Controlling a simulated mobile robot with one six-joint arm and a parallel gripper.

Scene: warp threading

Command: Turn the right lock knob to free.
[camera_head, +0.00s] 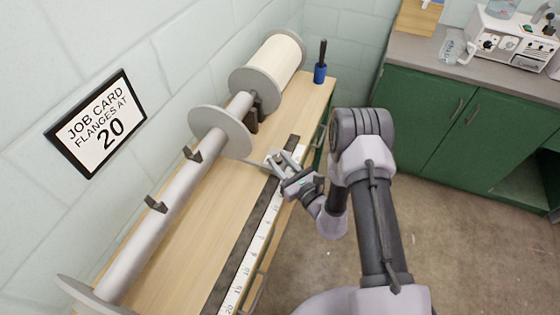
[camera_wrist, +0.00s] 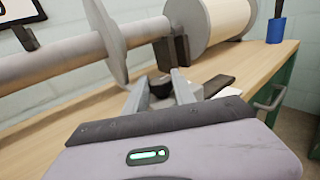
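My gripper (camera_head: 281,159) is over the bench beside the ruler, to the right of a grey flange (camera_head: 220,130) on the long roller. In the wrist view my gripper (camera_wrist: 159,77) has its two fingers apart. A small dark rounded piece (camera_wrist: 160,88) shows between the fingers; it may be a lock knob, but I cannot tell, nor whether the fingers touch it. The flange also stands ahead and left in the wrist view (camera_wrist: 106,42). No knob can be clearly made out in the head view.
A ruler strip (camera_head: 262,238) runs along the wooden bench (camera_head: 175,255). Dark brackets (camera_head: 253,116) support the roller (camera_head: 165,210). A cream spool (camera_head: 272,62) and blue cup (camera_head: 320,73) stand at the far end. A job card (camera_head: 100,125) reads "flanges at 20".

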